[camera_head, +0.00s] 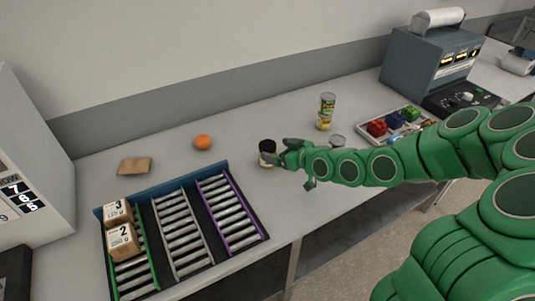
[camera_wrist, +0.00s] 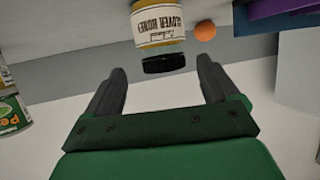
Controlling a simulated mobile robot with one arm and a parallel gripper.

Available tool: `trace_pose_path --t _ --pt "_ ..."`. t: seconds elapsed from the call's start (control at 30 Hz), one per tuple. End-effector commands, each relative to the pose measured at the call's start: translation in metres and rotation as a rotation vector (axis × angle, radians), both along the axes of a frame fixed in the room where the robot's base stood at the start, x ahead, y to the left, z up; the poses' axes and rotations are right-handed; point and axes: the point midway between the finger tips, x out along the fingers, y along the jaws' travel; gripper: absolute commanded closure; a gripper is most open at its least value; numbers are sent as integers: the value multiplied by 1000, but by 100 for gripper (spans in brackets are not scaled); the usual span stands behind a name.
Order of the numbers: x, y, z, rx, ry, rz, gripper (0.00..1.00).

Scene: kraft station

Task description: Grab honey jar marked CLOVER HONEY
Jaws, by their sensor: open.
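The honey jar (camera_head: 267,153) stands upright on the table, with a black lid and a pale label, just left of my gripper's fingertips. In the wrist view the jar (camera_wrist: 158,25) appears upside down, and its label reads CLOVER HONEY. My gripper (camera_head: 284,155) is open. In the wrist view its two dark fingers (camera_wrist: 162,68) are spread, with the jar's black lid in the gap between their tips. The jar lies at and beyond the tips, and I see no finger touching it. Part of the jar is hidden by the gripper in the head view.
An orange (camera_head: 203,142) and a brown packet (camera_head: 135,166) lie to the left. A blue-edged rack (camera_head: 163,190) with roller lanes holds boxes at front left. A can (camera_head: 327,111) stands behind my arm. A tray (camera_head: 363,133) with coloured pieces and a grey machine (camera_head: 425,65) are right.

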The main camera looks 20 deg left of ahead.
Motion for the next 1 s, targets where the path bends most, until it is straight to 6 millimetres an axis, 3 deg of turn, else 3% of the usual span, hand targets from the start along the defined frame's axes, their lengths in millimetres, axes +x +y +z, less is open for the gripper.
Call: trace_pose_path --t 0.53,0.97,1.0 --pt "18 38 -14 -1 2 1 12" --pt "21 43 -16 0 1 0 12" --pt "21 43 -16 0 2 0 18"
